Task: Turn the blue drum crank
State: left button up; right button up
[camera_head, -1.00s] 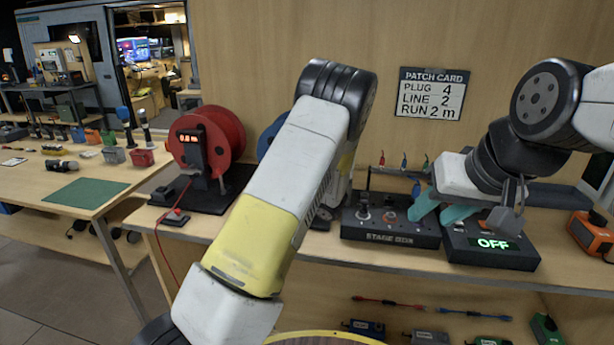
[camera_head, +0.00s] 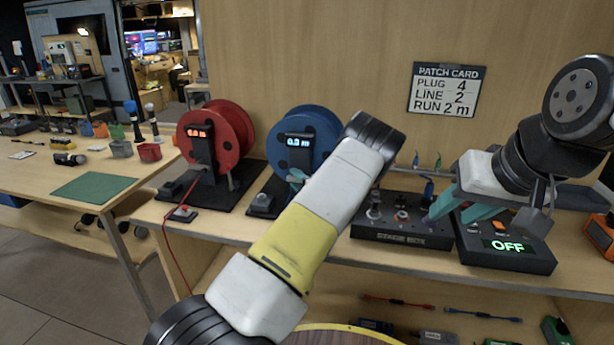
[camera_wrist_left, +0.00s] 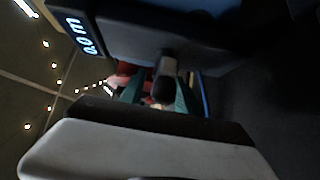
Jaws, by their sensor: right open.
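The blue drum (camera_head: 318,130) stands on the bench beside the red drum, and its display reads 0.0 m. My left arm crosses in front of its right side. A teal fingertip of my left gripper (camera_head: 296,177) shows low at the drum's front; the rest is hidden. In the left wrist view, a dark crank handle (camera_wrist_left: 164,84) sticks out between the two teal fingers of my left gripper (camera_wrist_left: 160,97), which look apart with gaps beside the handle. My right gripper (camera_head: 462,212) is open and empty between the stage box and the OFF box.
The red drum (camera_head: 232,130) stands to the left, with a red cable hanging over the bench edge. The stage box (camera_head: 400,232) and the OFF box (camera_head: 510,255) sit at the right. A patch card (camera_head: 446,90) hangs on the wall.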

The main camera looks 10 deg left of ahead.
pick_arm(q)
jog(key=shift+w+a, duration=0.15)
grip_shut()
jog(key=shift+n, duration=0.3)
